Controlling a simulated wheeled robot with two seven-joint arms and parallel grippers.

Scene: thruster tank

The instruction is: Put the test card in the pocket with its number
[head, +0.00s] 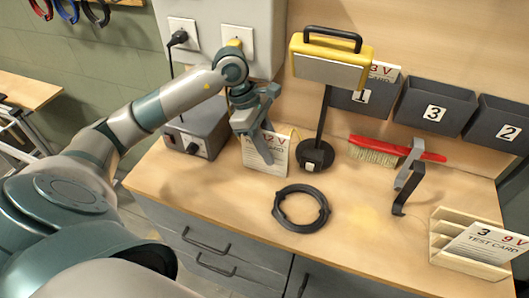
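My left gripper (264,150) points down at the left of the bench. One finger lies across the front of a white test card (277,160) with red print; the other finger is hidden. The card is upright in its grip, low over the bench, and its number is covered. Dark wall pockets are marked 1 (344,104), 3 (409,114) and 2 (484,141). A card with "V" (389,71) stands in pocket 1, partly behind the lamp. Another test card, "3 9 V" (486,246), leans in a wooden rack (440,240) at right. My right gripper is out of view.
A yellow lamp (327,70) on a black stand rises before pocket 1. A grey box (197,125) stands left. A black ring (301,207), red brush (427,154) and grey-black hooked stand (400,192) are on the bench. The front middle-right is clear.

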